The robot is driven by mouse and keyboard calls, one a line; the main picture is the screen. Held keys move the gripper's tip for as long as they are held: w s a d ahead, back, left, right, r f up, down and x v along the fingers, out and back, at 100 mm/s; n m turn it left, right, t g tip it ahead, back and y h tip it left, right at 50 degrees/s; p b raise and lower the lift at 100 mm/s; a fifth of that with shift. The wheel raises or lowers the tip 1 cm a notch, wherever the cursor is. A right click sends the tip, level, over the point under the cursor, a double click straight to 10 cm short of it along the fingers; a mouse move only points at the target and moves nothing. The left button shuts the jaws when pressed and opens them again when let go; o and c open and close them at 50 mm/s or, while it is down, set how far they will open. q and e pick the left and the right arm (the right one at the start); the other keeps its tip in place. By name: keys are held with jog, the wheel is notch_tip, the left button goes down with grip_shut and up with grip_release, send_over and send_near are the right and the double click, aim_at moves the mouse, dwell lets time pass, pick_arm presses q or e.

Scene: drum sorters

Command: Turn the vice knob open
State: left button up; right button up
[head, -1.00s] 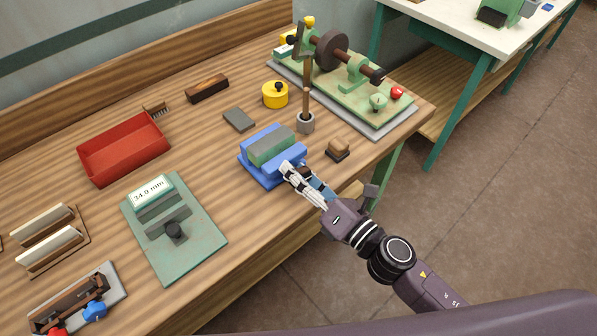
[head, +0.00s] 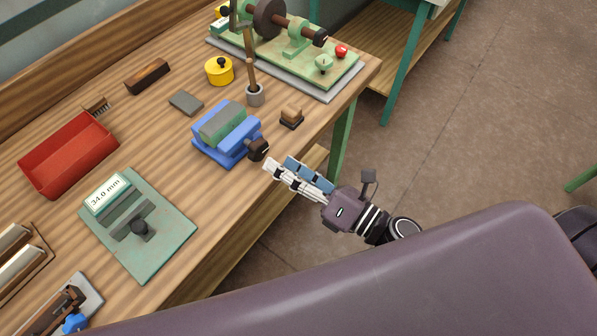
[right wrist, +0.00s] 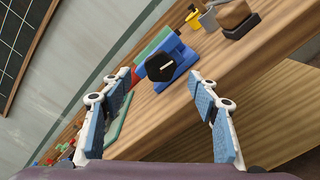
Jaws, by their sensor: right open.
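The blue vice (head: 210,148) stands near the bench's front edge with a grey-green block (head: 222,121) between its jaws. Its dark knob (head: 259,149) faces the front edge. In the right wrist view the knob (right wrist: 160,67) is a black, many-sided cap with a pale line on its face. My right gripper (head: 279,163) is open and empty, just off the bench edge and pointing at the knob. In the wrist view the knob shows ahead between the two spread fingers (right wrist: 160,78), apart from both. My left gripper is not in view.
A small brown-topped block (head: 291,116) and an upright rod in a grey cup (head: 255,96) stand right of the vice. A green gauge plate (head: 165,245) reading 34.0 mm lies to its left. A red tray (head: 68,155) is further back.

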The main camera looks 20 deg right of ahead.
jog(key=v, duration=0.3)
jog(key=shift+s, duration=0.1)
dwell(0.5)
